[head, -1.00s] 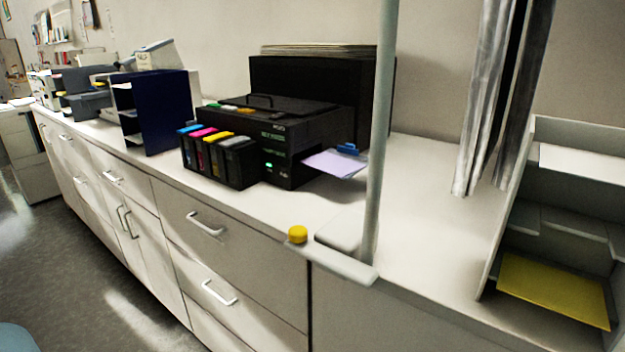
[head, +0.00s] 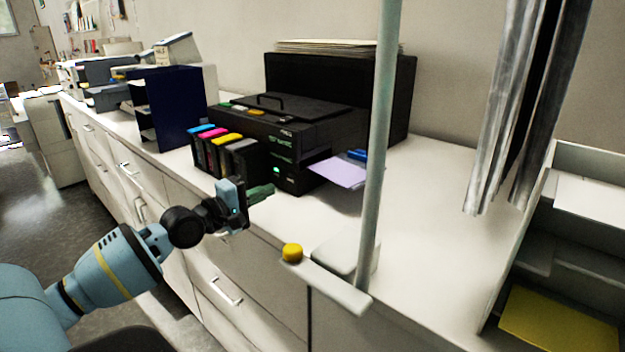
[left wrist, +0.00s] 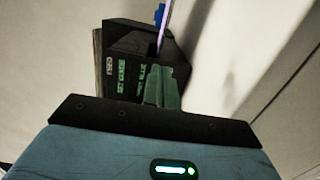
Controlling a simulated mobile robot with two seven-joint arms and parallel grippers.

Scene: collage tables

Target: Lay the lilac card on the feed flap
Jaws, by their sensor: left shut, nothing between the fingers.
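The lilac card (head: 340,173) lies flat at the right side of the black printer (head: 318,140), sticking out over the counter. A small blue piece (head: 357,154) shows at its back edge. In the left wrist view the card (left wrist: 166,22) is a thin lilac strip beside the printer (left wrist: 125,55). I cannot make out the feed flap apart from the card. My left gripper (head: 262,192) is shut and empty, in front of the printer's lower front and left of the card, apart from it. Its fingers (left wrist: 162,84) show in the left wrist view. My right gripper is out of view.
Several ink cartridges (head: 228,157) stand left of the printer's front. A grey pole (head: 378,150) rises from a base with a yellow knob (head: 292,252) at the counter edge. Grey strips (head: 500,120) hang at right above a shelf unit (head: 520,240). Counter (head: 430,220) right of the pole is clear.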

